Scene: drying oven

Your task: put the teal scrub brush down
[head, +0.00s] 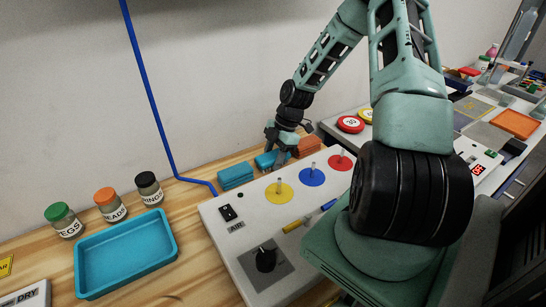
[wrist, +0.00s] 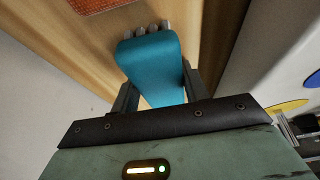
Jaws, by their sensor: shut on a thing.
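The teal scrub brush (wrist: 152,66) is between the two fingers of my gripper (wrist: 158,84) in the wrist view, with its smooth body toward me and pale grey bristle tufts at its far end. In the head view the brush (head: 268,160) shows as a small teal shape below my gripper (head: 280,140), over the wooden bench behind the white control panel. My gripper is shut on it. I cannot tell whether the brush touches the bench. Part of it is hidden by the panel and the fingers.
A blue block-like item (head: 236,176) lies just left of the brush, and an orange one (head: 309,145) to its right. The white panel (head: 222,236) with coloured discs stands in front. A blue tray (head: 84,279) and several lidded jars (head: 107,203) are at left.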

